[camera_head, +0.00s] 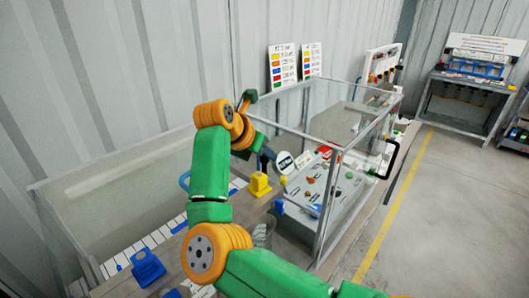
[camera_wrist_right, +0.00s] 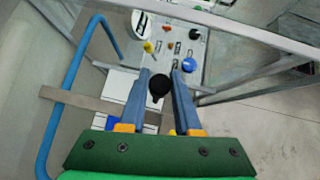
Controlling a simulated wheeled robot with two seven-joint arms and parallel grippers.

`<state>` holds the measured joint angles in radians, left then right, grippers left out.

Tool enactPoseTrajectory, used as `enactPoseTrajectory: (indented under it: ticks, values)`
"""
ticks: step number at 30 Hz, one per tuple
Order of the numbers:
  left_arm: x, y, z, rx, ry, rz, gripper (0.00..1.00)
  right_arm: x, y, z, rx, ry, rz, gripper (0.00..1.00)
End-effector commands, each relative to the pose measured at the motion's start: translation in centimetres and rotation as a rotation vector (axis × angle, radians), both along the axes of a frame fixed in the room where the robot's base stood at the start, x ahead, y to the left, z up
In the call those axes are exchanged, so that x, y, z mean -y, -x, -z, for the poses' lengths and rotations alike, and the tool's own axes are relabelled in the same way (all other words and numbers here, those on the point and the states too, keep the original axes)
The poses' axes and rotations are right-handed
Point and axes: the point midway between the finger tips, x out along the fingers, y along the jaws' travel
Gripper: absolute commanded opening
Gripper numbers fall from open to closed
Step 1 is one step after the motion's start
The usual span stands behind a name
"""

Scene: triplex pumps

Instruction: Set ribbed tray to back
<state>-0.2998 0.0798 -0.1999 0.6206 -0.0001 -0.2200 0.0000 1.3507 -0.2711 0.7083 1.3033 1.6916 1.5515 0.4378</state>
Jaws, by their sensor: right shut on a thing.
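My right gripper (camera_wrist_right: 163,85) has its two blue fingers around a black round-topped knob (camera_wrist_right: 159,87) in the right wrist view and is shut on it. What lies under the knob is hidden. In the head view the right gripper (camera_head: 267,160) is small and dark, beside the glass-walled enclosure, and the knob cannot be made out. A white surface with dark lines (camera_head: 119,264), possibly the ribbed tray, lies low in the left enclosure, partly behind my arm. White ribbed pieces (camera_wrist_right: 121,88) also show left of the fingers in the wrist view. My left gripper is not in view.
A yellow block (camera_head: 260,185) and a blue block (camera_head: 148,268) sit on the brown ledge. A framed glass enclosure (camera_head: 330,195) holds a panel with coloured knobs (camera_head: 335,183). A blue curved rail (camera_wrist_right: 67,85) runs left of the fingers. Open floor (camera_head: 440,220) lies right.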

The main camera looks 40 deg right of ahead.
Motion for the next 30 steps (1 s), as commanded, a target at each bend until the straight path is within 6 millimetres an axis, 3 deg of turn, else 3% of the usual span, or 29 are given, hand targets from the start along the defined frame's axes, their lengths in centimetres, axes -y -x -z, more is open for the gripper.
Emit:
enactPoseTrajectory:
  ticks: [24, 30]
  values:
    - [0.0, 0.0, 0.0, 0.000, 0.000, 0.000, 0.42, 0.1, -0.1, -0.2, 0.003, 0.006, 0.000, 0.00]
    - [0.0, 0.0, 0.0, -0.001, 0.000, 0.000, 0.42, 0.0, -2.4, -0.4, 0.000, 0.010, -0.001, 0.00]
